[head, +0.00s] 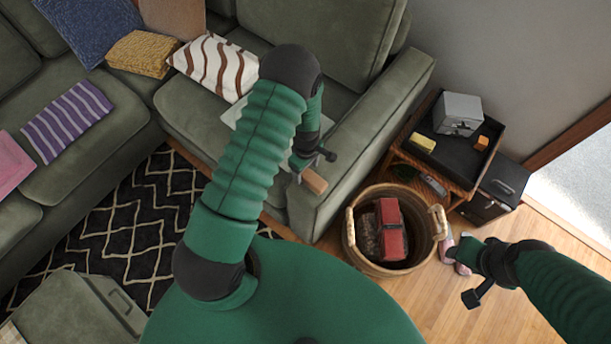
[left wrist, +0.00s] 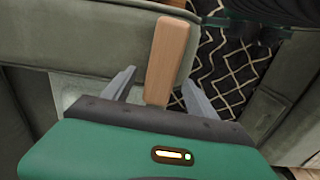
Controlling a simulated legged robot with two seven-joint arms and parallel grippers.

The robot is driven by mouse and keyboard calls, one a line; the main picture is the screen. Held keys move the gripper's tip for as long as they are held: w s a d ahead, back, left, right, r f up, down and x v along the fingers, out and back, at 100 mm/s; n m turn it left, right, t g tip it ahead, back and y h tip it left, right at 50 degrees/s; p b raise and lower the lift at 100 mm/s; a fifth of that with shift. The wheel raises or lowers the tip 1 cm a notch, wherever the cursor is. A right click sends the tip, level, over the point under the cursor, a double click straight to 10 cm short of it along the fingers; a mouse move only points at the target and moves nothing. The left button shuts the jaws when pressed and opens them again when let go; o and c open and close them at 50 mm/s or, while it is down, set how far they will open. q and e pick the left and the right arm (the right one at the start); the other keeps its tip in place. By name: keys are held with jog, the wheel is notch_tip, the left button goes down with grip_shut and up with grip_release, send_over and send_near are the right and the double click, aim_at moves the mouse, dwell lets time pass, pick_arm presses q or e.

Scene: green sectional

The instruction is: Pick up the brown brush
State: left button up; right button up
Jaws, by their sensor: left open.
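The brown brush shows as a light wooden handle (head: 315,182) by the arm of the green sofa in the head view. In the left wrist view the handle (left wrist: 168,55) stands up between my fingers; its lower end is hidden behind my gripper body. My left gripper (head: 314,168) is open, with one finger on each side of the handle and gaps visible on both sides. The left gripper also shows in the wrist view (left wrist: 158,80). My right gripper (head: 463,275) is at the lower right, away from the brush, with its fingers apart and nothing between them.
The green sofa arm (head: 385,130) is beside my left gripper. A wicker basket (head: 352,245) holding a red item (head: 391,230) stands on the wooden floor. A low table with a black tray (head: 465,150) stands at the right. A black patterned rug (head: 130,225) lies at the left.

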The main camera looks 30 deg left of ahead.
aim_at(312, 176)
pick_arm(q)
jog(key=shift+s+d+f, duration=0.2)
jog(key=shift+d+f, duration=0.65)
jog(key=shift+f, duration=0.3)
jog(key=shift+w+d, duration=0.1)
jog(key=shift+d, duration=0.5)
jog(key=shift+a+f, duration=0.1)
jog(key=shift+a, duration=0.2)
jog(key=c, duration=0.3)
jog(key=shift+a+f, duration=0.15)
jog(key=shift+a, duration=0.45)
jog(key=c, duration=0.5)
jog(key=shift+a, duration=0.1)
jog(key=shift+c, duration=1)
jog(key=shift+d, duration=0.3)
grip_shut()
jog(key=shift+d+r, duration=0.2)
jog(key=shift+d, duration=0.25)
jog(key=shift+a+r, duration=0.45)
jog(key=shift+r, duration=0.25)
jog(key=shift+d+r, duration=0.3)
jog(key=shift+r, duration=0.6)
jog(key=s+d+r+b, duration=0.1)
jog(key=d, duration=1.4)
jog(key=shift+s+d+r, duration=0.15)
jog(key=shift+d+r, duration=0.15)
pick_arm(e)
jog(key=shift+d+f, duration=0.8)
jog(key=shift+d, duration=0.35)
